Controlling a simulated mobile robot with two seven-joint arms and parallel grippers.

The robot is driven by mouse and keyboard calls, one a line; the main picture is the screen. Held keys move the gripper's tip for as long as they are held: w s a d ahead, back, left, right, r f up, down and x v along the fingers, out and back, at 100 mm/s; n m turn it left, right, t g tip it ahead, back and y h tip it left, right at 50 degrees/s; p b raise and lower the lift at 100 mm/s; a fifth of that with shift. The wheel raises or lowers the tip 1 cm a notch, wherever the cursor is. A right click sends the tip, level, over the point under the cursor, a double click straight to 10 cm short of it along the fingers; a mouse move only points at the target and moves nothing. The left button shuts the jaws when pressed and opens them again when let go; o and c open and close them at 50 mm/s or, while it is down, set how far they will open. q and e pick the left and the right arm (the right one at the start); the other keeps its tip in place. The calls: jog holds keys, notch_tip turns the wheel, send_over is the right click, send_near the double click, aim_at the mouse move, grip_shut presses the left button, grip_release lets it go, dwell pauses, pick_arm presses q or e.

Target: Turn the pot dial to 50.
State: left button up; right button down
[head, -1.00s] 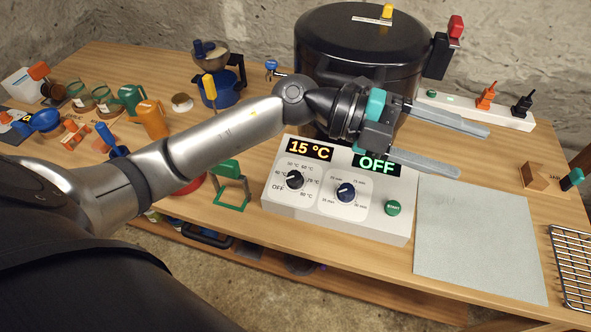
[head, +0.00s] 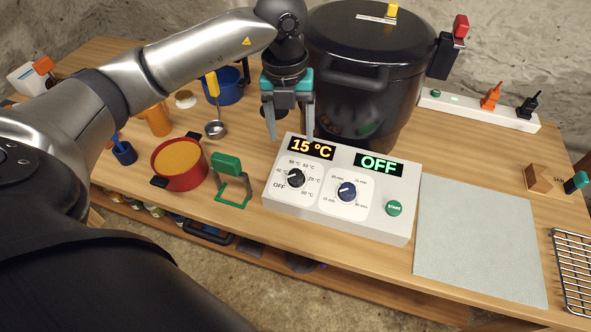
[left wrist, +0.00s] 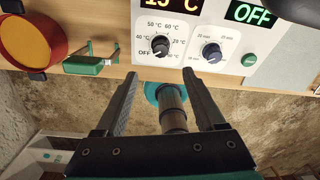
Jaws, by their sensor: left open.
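The white control box (head: 330,222) stands on the wooden table in front of the black pot (head: 370,60). Its left display reads 15 °C and its right one reads OFF. The black temperature dial (head: 296,179) is at the left of the panel, ringed by temperature marks and OFF; it also shows in the left wrist view (left wrist: 160,45). A dark blue timer dial (head: 346,191) is to its right. My left gripper (head: 291,138) is open and empty, fingers pointing down, above and behind the box's left end, touching neither dial. My right gripper is not in view.
A green start button (head: 393,208) is at the box's right. A green-handled stand (head: 231,180) and a red pot (head: 180,164) are to the left. A grey mat (head: 480,240) lies clear to the right, beside a wire rack (head: 572,270).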

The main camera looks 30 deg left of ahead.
aim_at(295, 174)
pick_arm(q)
jog(key=f, duration=0.8)
jog(key=f+b, duration=0.1)
jog(key=f, duration=0.4)
jog(key=shift+w+d, duration=0.15)
jog(key=shift+d, duration=0.2)
jog(key=shift+c, duration=0.3)
grip_shut()
